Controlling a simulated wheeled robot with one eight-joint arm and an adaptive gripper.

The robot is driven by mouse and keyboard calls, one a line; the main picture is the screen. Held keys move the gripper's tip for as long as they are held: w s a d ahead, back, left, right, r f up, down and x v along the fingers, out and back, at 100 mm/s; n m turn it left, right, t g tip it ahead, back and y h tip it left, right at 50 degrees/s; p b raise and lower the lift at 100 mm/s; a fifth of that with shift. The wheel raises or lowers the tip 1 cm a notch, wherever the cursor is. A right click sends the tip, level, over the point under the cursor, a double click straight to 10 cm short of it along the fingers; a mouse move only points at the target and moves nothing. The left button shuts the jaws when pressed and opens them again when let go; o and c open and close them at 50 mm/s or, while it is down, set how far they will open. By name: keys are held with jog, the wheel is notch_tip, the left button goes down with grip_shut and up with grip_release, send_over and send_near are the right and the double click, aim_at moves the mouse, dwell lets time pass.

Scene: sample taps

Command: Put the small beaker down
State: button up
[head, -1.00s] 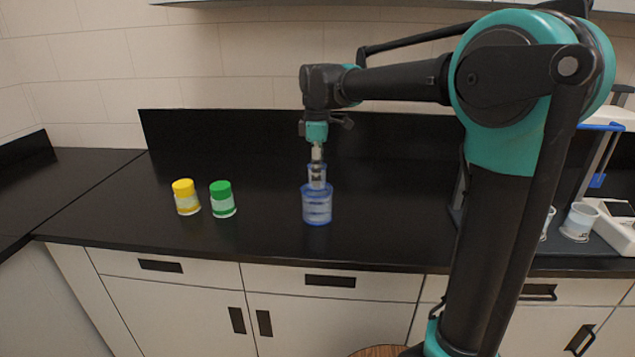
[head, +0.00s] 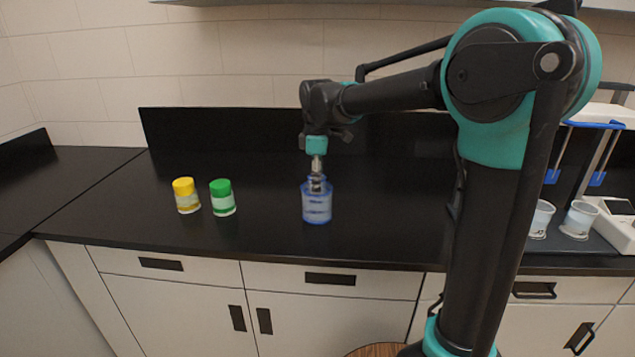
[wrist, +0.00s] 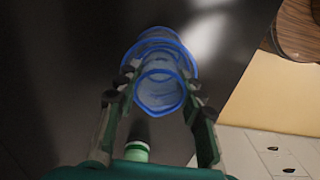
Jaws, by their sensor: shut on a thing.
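A larger clear beaker with a blue rim (head: 317,209) stands upright on the black counter. My gripper (head: 317,177) points down over it and is shut on the small beaker (head: 316,187), whose lower part is within the larger beaker's opening. In the wrist view, my two fingers (wrist: 160,88) flank the small beaker's blue rim (wrist: 160,107), with the larger beaker's rim (wrist: 158,34) showing around and beyond it. Whether the small beaker touches the larger one's bottom is hidden.
A yellow-capped jar (head: 186,196) and a green-capped jar (head: 222,198) stand left of the beakers. Other cups (head: 579,220) stand at the right near a white device (head: 617,226). The counter (head: 265,225) is clear around the larger beaker. A round wooden top (wrist: 300,30) shows in the wrist view.

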jog(key=o, duration=0.8)
jog(key=shift+f, duration=0.1)
notch_tip(320, 180, up, 13)
jog(key=shift+s, duration=0.15)
